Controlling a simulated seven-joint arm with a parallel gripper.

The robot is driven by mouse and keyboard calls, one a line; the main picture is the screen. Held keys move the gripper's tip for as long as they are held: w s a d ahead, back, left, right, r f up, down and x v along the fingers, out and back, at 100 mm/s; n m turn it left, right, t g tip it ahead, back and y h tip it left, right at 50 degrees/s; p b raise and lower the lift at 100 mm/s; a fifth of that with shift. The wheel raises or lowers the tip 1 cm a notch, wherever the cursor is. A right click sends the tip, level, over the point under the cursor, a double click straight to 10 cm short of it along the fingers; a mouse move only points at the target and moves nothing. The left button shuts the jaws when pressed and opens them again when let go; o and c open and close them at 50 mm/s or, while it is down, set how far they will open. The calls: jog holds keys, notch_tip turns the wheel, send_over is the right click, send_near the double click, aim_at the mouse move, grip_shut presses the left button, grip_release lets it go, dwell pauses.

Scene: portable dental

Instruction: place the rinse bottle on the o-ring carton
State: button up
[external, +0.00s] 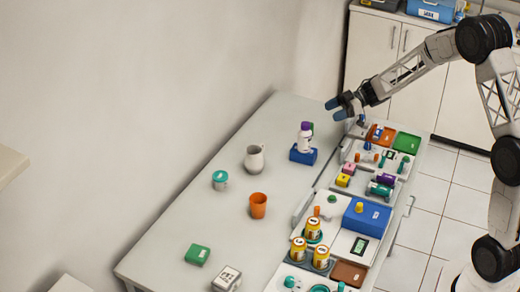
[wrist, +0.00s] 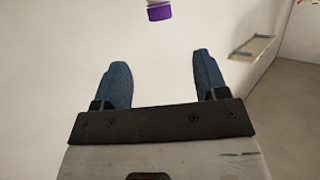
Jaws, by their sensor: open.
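The rinse bottle (external: 304,142), white with a purple cap, stands upright at the far part of the grey table. It appears to rest on a small blue box (external: 303,156). I cannot read which box is the o-ring carton; this blue box may be it. The purple cap (wrist: 159,12) and a bit of white bottle show at the top edge of the wrist view. My gripper (external: 338,105) has dark blue fingers and is in the air above and right of the bottle, apart from it. Its fingers (wrist: 158,85) are spread with nothing between them.
A grey jug (external: 254,159), a teal-lidded cup (external: 220,180), an orange cup (external: 258,206), a green box (external: 198,254) and a white box (external: 227,278) stand on the table. Trays with several small items and a larger blue box (external: 367,217) line the right side. The table's left middle is clear.

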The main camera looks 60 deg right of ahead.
jog(key=w+a+r+m+t+h, duration=0.2)
jog(key=a+r+m+t+h, duration=0.1)
jog(key=a+r+h, duration=0.65)
jog(key=s+a+r+m+h, duration=0.2)
jog(key=s+a+r+m, duration=0.15)
jog(key=s+r, duration=0.3)
jog(key=s+a+f+m+g, duration=0.1)
jog(key=s+a+g, duration=0.2)
jog(key=s+a, duration=0.4)
jog(key=s+a+g+y, duration=0.1)
jog(key=s+a+g, duration=0.3)
jog(key=s, duration=1.4)
jog(key=s+a+f+m+g, duration=0.1)
jog(key=s+a+g, duration=0.3)
jog(key=s+a, duration=0.7)
jog(key=shift+s+a+f+m, duration=0.25)
jog(key=shift+s+f+m, duration=0.1)
jog(key=shift+s, duration=0.35)
